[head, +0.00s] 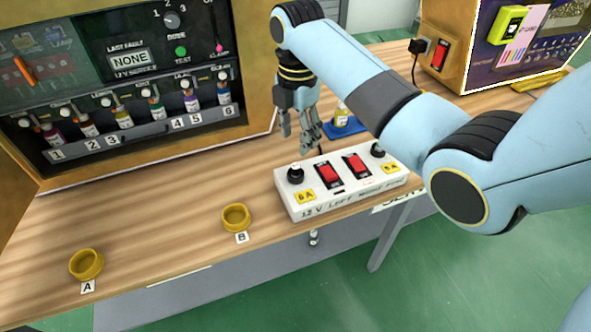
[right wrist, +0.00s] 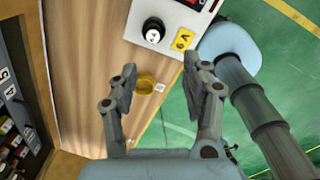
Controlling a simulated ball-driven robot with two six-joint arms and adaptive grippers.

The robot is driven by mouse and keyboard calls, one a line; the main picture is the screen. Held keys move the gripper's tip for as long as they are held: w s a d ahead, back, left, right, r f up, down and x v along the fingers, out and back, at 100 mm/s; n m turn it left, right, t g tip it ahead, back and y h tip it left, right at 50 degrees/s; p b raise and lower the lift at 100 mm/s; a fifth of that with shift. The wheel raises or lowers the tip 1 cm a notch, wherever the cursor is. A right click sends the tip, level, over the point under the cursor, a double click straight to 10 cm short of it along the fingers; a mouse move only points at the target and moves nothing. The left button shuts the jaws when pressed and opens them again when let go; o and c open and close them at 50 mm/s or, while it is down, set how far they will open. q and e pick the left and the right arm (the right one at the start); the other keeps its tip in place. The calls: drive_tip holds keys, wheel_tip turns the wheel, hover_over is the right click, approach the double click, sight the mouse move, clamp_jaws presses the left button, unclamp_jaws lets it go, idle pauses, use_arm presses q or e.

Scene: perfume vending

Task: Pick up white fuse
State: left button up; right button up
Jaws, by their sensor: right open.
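I cannot make out a white fuse for certain in either view. A white power box (head: 340,190) with two red switches and two black round knobs stands at the table's front edge. My right gripper (head: 310,143) is open and empty, pointing down above the table behind the box's left end. It also shows in the right wrist view (right wrist: 160,66) with its fingers apart. My left gripper is not in view.
Yellow round cups A (head: 86,264) and B (head: 236,217) sit on the wooden table (head: 165,220). A cabinet (head: 130,150) with numbered bottles stands behind. A yellow-labelled bottle (head: 342,115) stands on a blue base. A small pale object (head: 314,237) shows below the table edge.

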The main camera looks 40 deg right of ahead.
hover_over(296, 165)
drive_tip(key=s, duration=0.1)
drive_tip(key=shift+n, duration=0.3)
drive_tip(key=f, duration=0.4)
drive_tip(key=shift+a+f, duration=0.3)
drive_tip(key=shift+f, duration=0.05)
drive_tip(key=f, duration=0.4)
drive_tip(key=w+f+b, duration=0.1)
drive_tip(key=f, duration=0.1)
drive_tip(key=shift+d, duration=0.25)
drive_tip(key=shift+r, duration=0.1)
clamp_jaws()
drive_tip(key=shift+r, duration=0.1)
